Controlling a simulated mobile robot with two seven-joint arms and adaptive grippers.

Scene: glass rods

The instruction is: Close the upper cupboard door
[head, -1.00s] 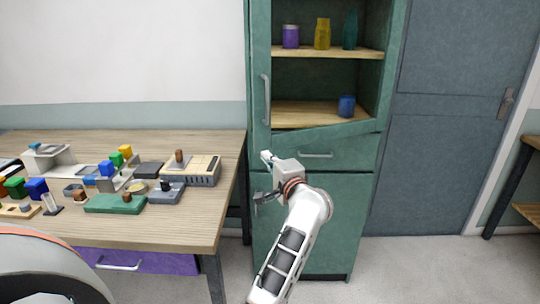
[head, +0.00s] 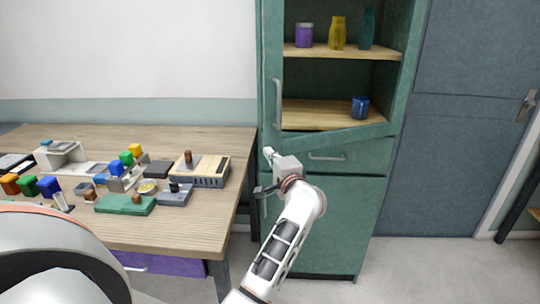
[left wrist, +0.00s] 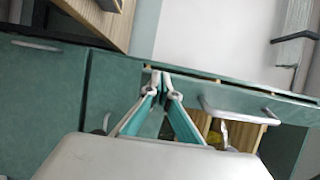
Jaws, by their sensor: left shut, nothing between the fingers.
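The upper cupboard door (head: 333,140) is a green frame with a vertical metal handle (head: 277,104) on its left side. It stands partly open, its lower rail slanting out from the cupboard (head: 325,215). Shelves show through the frame. My left gripper (head: 268,153) is shut and empty, near the door's lower left corner. In the left wrist view the closed fingertips (left wrist: 162,77) lie close to the green door edge, beside the door handle (left wrist: 240,112). I cannot tell whether they touch it. My right gripper is not in view.
Below the door are a drawer (head: 345,156) and a lower cupboard door. A wooden table (head: 190,235) with blocks and devices stands on the left. Jars and a blue mug (head: 360,107) are on the shelves. A grey room door (head: 450,150) is on the right.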

